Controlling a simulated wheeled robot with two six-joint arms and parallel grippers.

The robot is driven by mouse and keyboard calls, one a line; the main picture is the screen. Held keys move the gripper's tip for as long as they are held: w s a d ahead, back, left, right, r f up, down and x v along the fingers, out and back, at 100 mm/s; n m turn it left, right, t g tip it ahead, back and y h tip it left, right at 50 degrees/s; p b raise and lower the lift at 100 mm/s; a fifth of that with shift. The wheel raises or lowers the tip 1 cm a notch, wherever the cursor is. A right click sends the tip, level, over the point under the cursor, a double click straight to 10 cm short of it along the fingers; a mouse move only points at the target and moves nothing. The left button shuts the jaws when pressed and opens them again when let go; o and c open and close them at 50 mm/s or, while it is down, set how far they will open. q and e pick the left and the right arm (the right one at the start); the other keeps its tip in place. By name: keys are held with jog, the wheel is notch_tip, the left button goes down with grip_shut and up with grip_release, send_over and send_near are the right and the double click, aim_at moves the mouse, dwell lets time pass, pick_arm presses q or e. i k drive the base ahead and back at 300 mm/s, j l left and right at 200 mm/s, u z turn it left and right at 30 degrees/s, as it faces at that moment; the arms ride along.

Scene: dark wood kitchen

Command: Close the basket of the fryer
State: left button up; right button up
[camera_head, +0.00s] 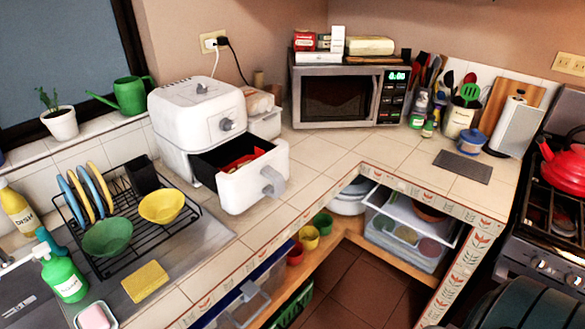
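The white fryer (196,112) stands on the tiled counter at the left, against the wall. Its basket (252,183) is pulled out toward the front right, so its dark inside and something red in it show. A grey handle (272,181) is on the basket's white front. Neither of my grippers shows in the head view.
A dish rack (125,230) with plates and bowls stands left of the basket. A microwave (346,91) is at the back. The counter right of the basket (330,160) is clear. Below, a drawer or bin (245,300) juts out under the counter edge.

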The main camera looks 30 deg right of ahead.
aim_at(267, 174)
jog(key=z, duration=0.85)
